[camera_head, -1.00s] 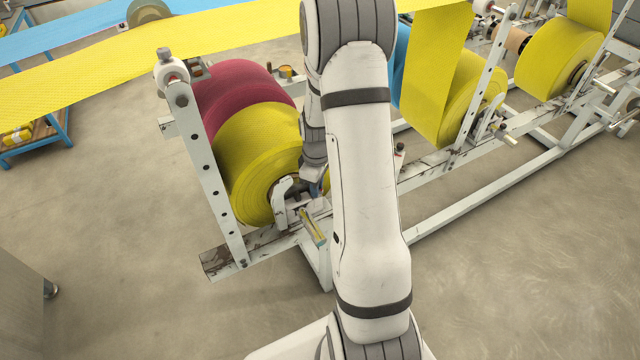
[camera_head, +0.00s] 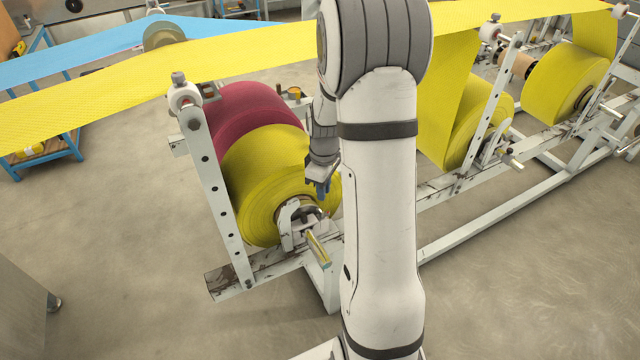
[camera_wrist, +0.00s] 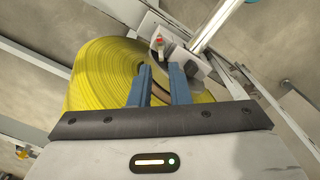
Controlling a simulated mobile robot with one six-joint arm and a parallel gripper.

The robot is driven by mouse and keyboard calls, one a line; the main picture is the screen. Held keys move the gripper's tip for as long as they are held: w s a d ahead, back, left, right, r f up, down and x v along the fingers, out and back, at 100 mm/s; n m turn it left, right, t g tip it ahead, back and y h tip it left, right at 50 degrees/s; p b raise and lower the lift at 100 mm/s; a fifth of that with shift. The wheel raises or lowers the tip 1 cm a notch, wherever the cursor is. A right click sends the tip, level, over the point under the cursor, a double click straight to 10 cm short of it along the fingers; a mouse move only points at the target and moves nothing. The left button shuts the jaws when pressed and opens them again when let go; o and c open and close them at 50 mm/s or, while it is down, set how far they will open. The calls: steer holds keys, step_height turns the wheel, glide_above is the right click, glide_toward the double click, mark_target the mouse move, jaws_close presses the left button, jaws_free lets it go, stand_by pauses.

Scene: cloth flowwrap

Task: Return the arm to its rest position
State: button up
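My gripper (camera_head: 322,190) hangs in front of the near yellow roll (camera_head: 256,190), just above the end of its spindle (camera_head: 312,212). Part of my arm hides the right side of that roll. In the wrist view, the two blue fingers (camera_wrist: 160,72) stand apart with a gap between them and nothing held. The yellow roll (camera_wrist: 95,80) lies beyond the fingertips there, with the white spindle bracket (camera_wrist: 182,58) behind them.
A white frame (camera_head: 222,195) carries the near roll and a dark red roll (camera_head: 245,108). More yellow rolls (camera_head: 565,85) stand at the right. Yellow and blue webs (camera_head: 110,65) cross the top. Open floor (camera_head: 100,230) lies at left.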

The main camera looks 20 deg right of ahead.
steer(key=shift+s+a+r, duration=0.1)
steer(key=shift+a+r, duration=0.05)
steer(key=shift+r, duration=0.15)
steer(key=s+a+r+m+t+p, duration=0.1)
steer(key=s+a+r+m+p, duration=0.1)
steer(key=s+a+r, duration=0.2)
steer(key=s+a+r+m+p, duration=0.2)
steer(key=s+a+r+m, duration=0.1)
steer(key=s+r, duration=0.5)
steer(key=s+a+r+m+t+p, duration=0.1)
steer(key=s+a+r+m+p, duration=0.1)
steer(key=s+a+r, duration=0.3)
step_height(320, 180, up, 5)
steer(key=shift+s+a+f+m+t, duration=0.1)
steer(key=shift+s+a+m+t, duration=0.3)
steer(key=shift+s, duration=0.7)
